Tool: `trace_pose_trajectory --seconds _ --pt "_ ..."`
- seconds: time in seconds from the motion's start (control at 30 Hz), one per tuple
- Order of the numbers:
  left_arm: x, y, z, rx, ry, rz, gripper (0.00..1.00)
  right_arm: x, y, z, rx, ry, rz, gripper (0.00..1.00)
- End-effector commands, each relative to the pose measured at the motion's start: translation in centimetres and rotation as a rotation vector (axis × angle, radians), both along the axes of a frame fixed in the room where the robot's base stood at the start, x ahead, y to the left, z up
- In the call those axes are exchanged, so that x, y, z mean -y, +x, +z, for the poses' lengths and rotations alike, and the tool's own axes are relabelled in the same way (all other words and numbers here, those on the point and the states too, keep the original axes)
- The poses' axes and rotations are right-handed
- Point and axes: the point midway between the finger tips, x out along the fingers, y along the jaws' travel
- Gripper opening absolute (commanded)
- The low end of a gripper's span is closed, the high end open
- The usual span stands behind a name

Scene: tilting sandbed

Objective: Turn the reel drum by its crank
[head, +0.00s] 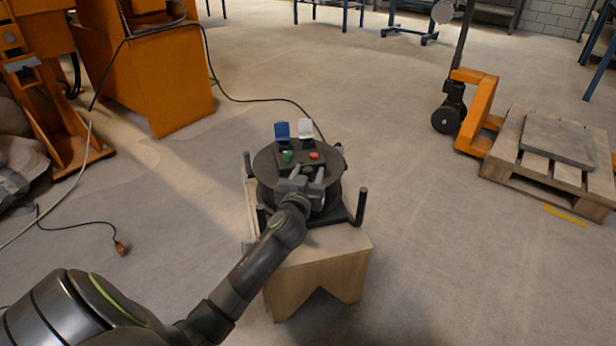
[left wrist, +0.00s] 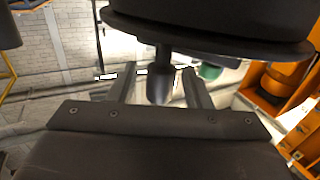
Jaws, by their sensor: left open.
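The reel drum (head: 265,170) is a dark round drum lying flat on a wooden stand (head: 320,268), with its dark rim also across the top of the left wrist view (left wrist: 215,28). A dark, tapered crank knob (left wrist: 159,86) sticks out from the drum in the left wrist view. My left gripper (head: 308,171) is over the near part of the drum. Its two fingers (left wrist: 160,78) are open, one on each side of the knob, with visible gaps. In the head view the gripper largely covers the knob. My right gripper is not in view.
Dark upright posts (head: 361,206) stand around the drum. A pallet (head: 500,170) stands right; the floor around is mostly clear.

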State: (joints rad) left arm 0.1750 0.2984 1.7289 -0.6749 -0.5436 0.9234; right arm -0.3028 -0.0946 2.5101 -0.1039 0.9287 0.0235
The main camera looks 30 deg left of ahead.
Motion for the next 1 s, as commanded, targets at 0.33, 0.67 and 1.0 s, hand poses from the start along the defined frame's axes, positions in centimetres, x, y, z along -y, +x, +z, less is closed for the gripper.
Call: trace_pose_trajectory --seconds 0.33,0.67,1.0 --pt "-0.1 0.1 0.0 0.0 0.0 0.0 0.35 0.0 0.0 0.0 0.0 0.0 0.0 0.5" --pt "0.0 0.1 0.0 0.0 0.0 0.0 0.0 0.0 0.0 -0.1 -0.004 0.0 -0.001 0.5" --pt "0.6 1.0 -0.5 0.003 -0.001 0.067 0.0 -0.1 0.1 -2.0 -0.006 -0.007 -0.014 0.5"
